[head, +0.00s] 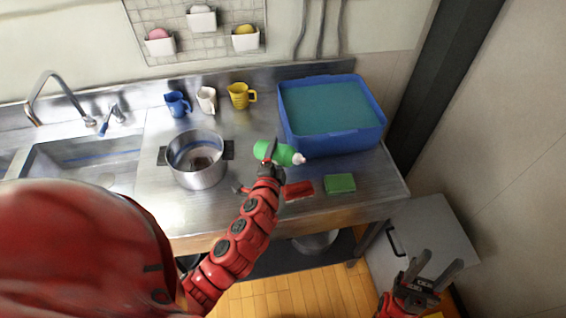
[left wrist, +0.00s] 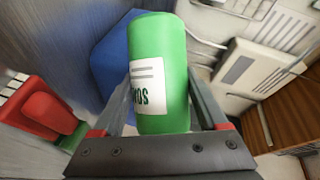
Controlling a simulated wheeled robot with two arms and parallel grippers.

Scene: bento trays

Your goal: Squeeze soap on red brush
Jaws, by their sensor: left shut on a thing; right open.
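My left gripper (head: 269,164) is shut on a green soap bottle (head: 285,154) with a pale cap. The bottle is tilted on its side, cap toward the right, over the counter in the head view. In the left wrist view the bottle (left wrist: 160,75) with its white label stands between the two fingers (left wrist: 160,120). A red brush (head: 298,190) lies on the counter below and right of the gripper; it also shows at the left of the left wrist view (left wrist: 45,108). My right gripper (head: 431,272) is open and empty at the lower right, past the counter edge.
A green sponge (head: 340,184) lies right of the brush. A blue bin (head: 335,144) stands behind. A steel pot (head: 199,177) stands left, with blue, white and yellow cups (head: 239,95) behind it. The sink (head: 85,165) is at far left.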

